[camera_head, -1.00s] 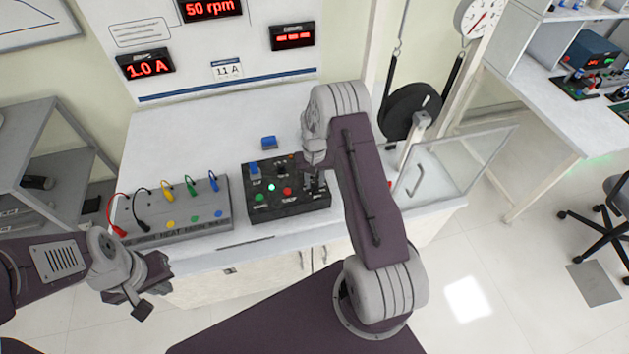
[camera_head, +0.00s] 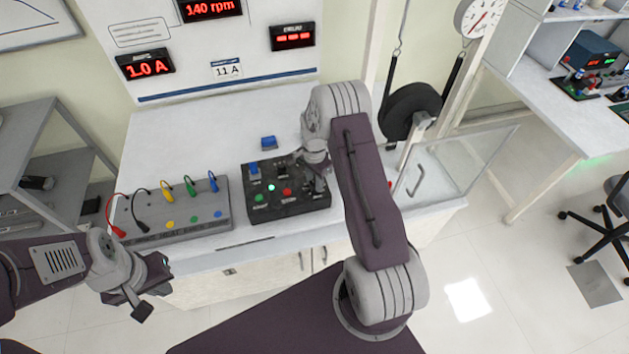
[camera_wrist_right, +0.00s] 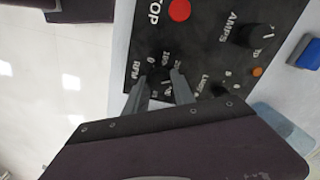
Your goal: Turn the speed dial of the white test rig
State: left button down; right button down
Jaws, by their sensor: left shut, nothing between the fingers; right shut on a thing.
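The white test rig (camera_head: 190,110) has a black control box (camera_head: 262,208) at its front. The speed dial, marked RPM, shows in the right wrist view (camera_wrist_right: 157,86), partly hidden by the fingers. My right gripper (camera_wrist_right: 156,82) is shut on this dial from above. In the head view my right gripper (camera_head: 318,182) is at the box's right end, the dial hidden beneath it. The speed display (camera_head: 210,9) reads 140 rpm. My left gripper (camera_head: 150,298) is shut and empty, in front of the bench at lower left.
A red STOP button (camera_wrist_right: 180,9) and an AMPS knob (camera_wrist_right: 243,37) sit near the dial. A grey terminal box (camera_head: 180,225) with coloured leads stands to the left. A black wheel (camera_head: 408,110) with a belt and a clear guard (camera_head: 465,160) are to the right.

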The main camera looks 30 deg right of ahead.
aim_at(314, 182)
jog(key=m, duration=1.1)
jog(key=shift+m, duration=1.9)
jog(key=c, duration=1.1)
grip_release()
jog(key=shift+o, duration=0.2)
notch_tip(314, 182, up, 9)
jog(key=b, duration=0.1)
